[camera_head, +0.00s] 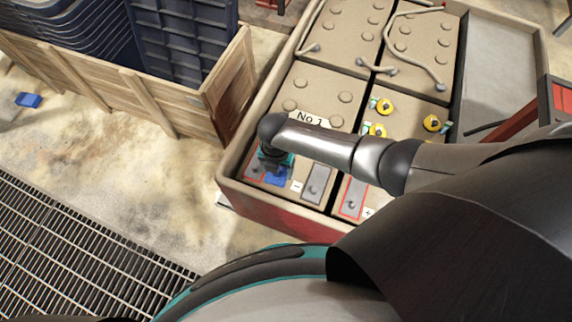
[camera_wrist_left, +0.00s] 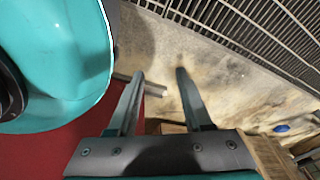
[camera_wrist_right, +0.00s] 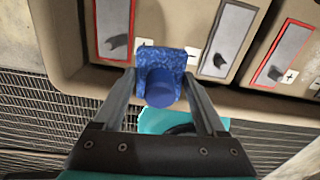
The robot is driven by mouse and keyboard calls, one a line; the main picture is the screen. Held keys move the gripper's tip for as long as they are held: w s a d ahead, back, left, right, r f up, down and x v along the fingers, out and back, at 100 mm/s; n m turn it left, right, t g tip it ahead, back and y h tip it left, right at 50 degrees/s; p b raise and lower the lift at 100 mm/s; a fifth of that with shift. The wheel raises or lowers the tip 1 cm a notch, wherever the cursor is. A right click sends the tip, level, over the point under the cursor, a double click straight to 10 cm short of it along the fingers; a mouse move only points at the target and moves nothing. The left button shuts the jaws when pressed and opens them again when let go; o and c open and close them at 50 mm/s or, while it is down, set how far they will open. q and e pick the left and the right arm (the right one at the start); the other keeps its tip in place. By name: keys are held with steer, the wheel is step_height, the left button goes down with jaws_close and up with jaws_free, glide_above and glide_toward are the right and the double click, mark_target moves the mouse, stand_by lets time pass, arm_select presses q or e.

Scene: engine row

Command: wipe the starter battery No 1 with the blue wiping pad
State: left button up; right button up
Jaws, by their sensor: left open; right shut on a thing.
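The starter battery No 1 (camera_head: 318,82) is a beige block with round caps and a "No 1" label, in the near left of a tray. My right gripper (camera_head: 272,165) is over its near end, shut on the blue wiping pad (camera_head: 277,178). In the right wrist view the pad (camera_wrist_right: 172,62) has a round knob between the fingers (camera_wrist_right: 158,82). It lies between the red-framed plus terminal (camera_wrist_right: 113,30) and the grey minus terminal (camera_wrist_right: 228,40). It seems to touch the battery top. My left gripper (camera_wrist_left: 160,74) is open and empty in its wrist view.
The tray (camera_head: 240,197) holds more batteries, with cables and yellow caps (camera_head: 432,123). A wooden crate (camera_head: 120,95) with dark bins stands to the left. A small blue object (camera_head: 28,100) lies on the floor. A floor grate (camera_head: 75,250) is in front.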

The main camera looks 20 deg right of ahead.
arm_select(q)
steer(key=shift+s+r+p, duration=0.2)
steer(key=shift+s+p, duration=0.1)
steer(key=shift+s, duration=0.25)
steer(key=shift+s+r+p, duration=0.15)
steer(key=shift+s+p, duration=0.15)
steer(key=shift+s, duration=0.2)
steer(key=shift+a, duration=0.1)
